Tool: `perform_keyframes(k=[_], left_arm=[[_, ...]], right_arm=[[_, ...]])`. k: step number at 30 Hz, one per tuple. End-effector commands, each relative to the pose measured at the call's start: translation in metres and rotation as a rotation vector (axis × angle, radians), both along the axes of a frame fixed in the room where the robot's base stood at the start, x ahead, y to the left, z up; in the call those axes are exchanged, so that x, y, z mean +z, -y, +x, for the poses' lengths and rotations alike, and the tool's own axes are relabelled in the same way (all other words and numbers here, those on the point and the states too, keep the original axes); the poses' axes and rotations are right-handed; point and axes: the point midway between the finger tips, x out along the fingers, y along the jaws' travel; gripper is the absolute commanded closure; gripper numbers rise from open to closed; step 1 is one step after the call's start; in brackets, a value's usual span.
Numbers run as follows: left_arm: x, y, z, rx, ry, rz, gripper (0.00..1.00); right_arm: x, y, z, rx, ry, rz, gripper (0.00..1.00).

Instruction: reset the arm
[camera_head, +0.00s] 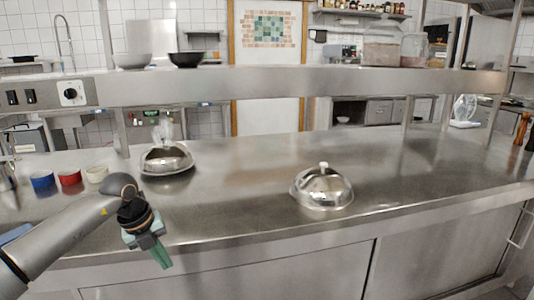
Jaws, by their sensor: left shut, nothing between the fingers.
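My left arm comes in from the lower left. Its gripper (161,256) points downward at the front edge of the steel counter (250,225), with its green fingers shut and nothing held. It is apart from the objects on the counter. My right arm and gripper do not show.
A domed metal cover (322,188) sits right of centre on the counter. Another metal dome (167,158) stands at the back left. Blue (43,181), red (69,178) and white (96,174) cups stand at left. A steel shelf (300,82) spans above. The counter's middle is clear.

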Motion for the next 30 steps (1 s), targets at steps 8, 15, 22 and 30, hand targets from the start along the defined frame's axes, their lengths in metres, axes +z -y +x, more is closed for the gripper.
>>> perform_keyframes(k=[8, 15, 22, 30], left_arm=[[-0.046, 0.174, -0.064, -0.215, -0.028, -0.641, 1.0], [-0.02, 0.253, -0.107, -0.06, -0.003, -1.212, 1.0], [-0.007, 0.245, -0.112, 0.385, 0.035, -1.594, 1.0], [-0.07, 0.171, -0.129, 1.132, 0.034, -1.696, 1.0]], right_arm=[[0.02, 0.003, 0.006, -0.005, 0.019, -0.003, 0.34], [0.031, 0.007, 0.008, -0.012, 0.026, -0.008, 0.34], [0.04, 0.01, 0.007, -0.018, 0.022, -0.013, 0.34], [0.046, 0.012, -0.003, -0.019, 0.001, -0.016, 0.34]])
